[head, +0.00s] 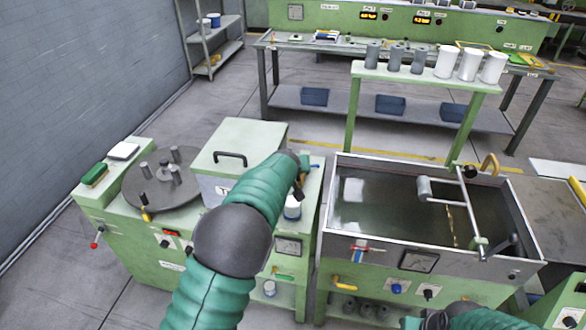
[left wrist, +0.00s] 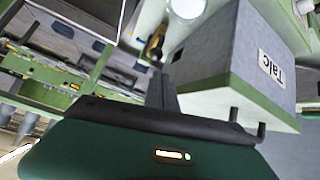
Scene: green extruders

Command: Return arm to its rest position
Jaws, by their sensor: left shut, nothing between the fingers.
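My left arm in its teal sleeve reaches up from the bottom of the head view. Its gripper (head: 299,188) is shut and empty, just right of the Talc box (head: 238,155) and above the green bench. The left wrist view shows the dark gripper fingers (left wrist: 162,88) together, with the grey Talc box (left wrist: 245,70) beside them on the right. My right arm shows only at the bottom edge of the head view. A dark part of the right gripper (head: 434,320) is there, mostly cut off, and its fingers cannot be made out.
A water bath (head: 420,205) with a metal frame stands right of the bench. A turntable (head: 163,185) is left of the Talc box. A white jar (head: 292,209) stands near the left gripper. A green shelf with several cups (head: 468,65) rises behind the bath.

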